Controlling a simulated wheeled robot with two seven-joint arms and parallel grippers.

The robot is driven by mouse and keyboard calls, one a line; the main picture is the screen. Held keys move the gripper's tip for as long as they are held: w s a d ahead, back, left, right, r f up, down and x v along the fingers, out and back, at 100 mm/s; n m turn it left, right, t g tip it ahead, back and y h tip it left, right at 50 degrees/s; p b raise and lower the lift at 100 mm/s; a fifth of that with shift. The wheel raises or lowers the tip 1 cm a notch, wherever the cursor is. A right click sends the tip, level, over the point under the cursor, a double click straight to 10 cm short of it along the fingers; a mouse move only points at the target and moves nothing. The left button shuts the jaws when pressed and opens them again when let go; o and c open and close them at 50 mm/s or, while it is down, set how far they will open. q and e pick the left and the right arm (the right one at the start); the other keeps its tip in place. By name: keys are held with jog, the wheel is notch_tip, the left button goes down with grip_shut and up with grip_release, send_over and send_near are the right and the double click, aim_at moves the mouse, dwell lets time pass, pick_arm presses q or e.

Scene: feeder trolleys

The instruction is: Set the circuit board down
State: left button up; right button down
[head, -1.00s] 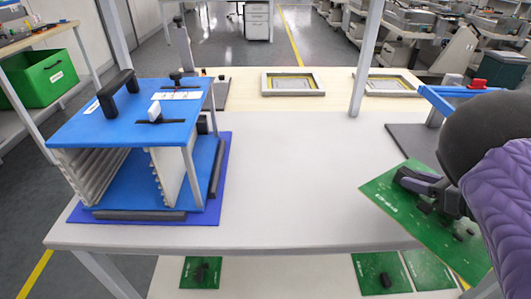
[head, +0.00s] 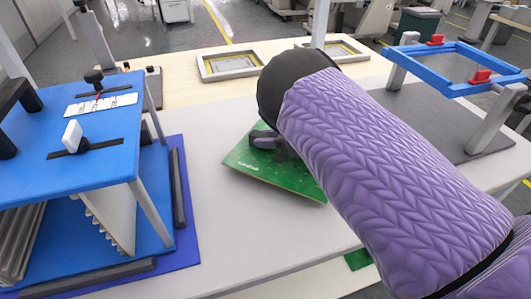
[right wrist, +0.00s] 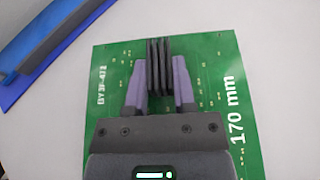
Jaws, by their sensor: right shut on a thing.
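My right gripper (head: 266,139) is shut on the black finned part of the green circuit board (head: 272,172), in the middle of the head view. In the right wrist view the fingers (right wrist: 159,72) clasp the fins from both sides, and the board (right wrist: 210,65) reads "170 mm". The board is over the white tabletop, right of the blue rack (head: 105,140). I cannot tell whether it touches the table. My purple-sleeved arm hides its right part. My left gripper is out of view.
The rack stands on a blue mat (head: 185,240); its edge also shows at the left of the right wrist view (right wrist: 40,50). A blue frame fixture (head: 455,52) stands on a dark mat at the right. A grey tray (head: 228,65) lies at the back. White tabletop (head: 215,205) is clear around the board.

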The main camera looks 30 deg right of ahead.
notch_tip(320, 180, down, 3)
jog(key=shift+b, duration=0.45)
jog(key=shift+r, duration=0.15)
jog(key=shift+c, duration=2.2)
grip_release()
jog(key=shift+r, duration=0.15)
jog(key=p+v, duration=0.4)
jog(key=v, duration=0.7)
jog(key=shift+s+r, duration=0.1)
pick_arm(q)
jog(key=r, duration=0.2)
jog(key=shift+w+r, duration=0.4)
pick_arm(e)
jog(key=shift+s+d, duration=0.2)
jog(key=shift+s, duration=0.1)
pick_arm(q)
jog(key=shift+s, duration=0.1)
